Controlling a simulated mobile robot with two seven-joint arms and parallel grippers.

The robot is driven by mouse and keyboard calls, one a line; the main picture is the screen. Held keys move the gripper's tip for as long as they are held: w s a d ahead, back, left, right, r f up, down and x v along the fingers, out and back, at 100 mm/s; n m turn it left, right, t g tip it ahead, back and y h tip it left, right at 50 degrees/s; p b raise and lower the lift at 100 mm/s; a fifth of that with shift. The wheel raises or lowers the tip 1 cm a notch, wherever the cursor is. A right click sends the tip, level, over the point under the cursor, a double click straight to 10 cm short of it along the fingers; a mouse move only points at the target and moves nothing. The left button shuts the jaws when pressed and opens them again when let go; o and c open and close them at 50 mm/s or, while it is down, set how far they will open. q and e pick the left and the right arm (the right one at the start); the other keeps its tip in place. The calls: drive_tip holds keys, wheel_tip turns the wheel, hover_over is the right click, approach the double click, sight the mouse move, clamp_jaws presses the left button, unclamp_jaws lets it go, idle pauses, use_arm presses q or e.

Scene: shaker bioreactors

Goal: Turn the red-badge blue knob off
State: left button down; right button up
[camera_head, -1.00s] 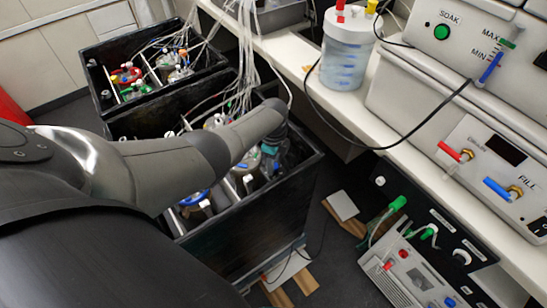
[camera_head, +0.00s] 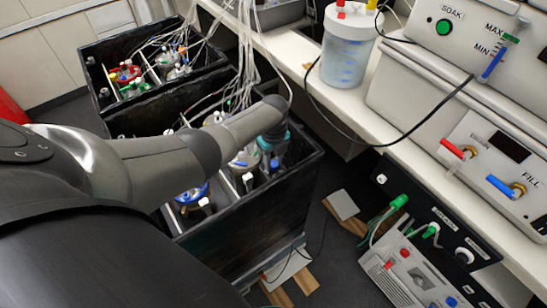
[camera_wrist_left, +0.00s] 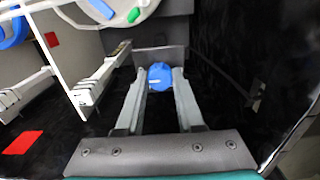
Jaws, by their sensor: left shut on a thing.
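The blue knob (camera_wrist_left: 161,76) shows in the left wrist view with a small white mark on its face. My left gripper (camera_wrist_left: 160,80) is shut on it, one finger on each side. My right gripper is not in view.
The near black box (camera_head: 250,225) has tall walls close around my gripper and holds several vessels with tubes. A second black box (camera_head: 97,82) stands behind it. A white bench (camera_head: 400,150) with a bottle (camera_head: 346,55) and control panels runs along the right.

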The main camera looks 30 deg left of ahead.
sight(274, 163)
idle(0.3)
use_arm(q)
drive_tip(key=c, duration=0.5)
unclamp_jaws()
drive_tip(key=shift+c, duration=0.2)
wheel_tip(274, 163, up, 15)
drive_tip(key=p, duration=0.5)
drive_tip(key=shift+p, duration=0.3)
drive_tip(key=shift+r, duration=0.1)
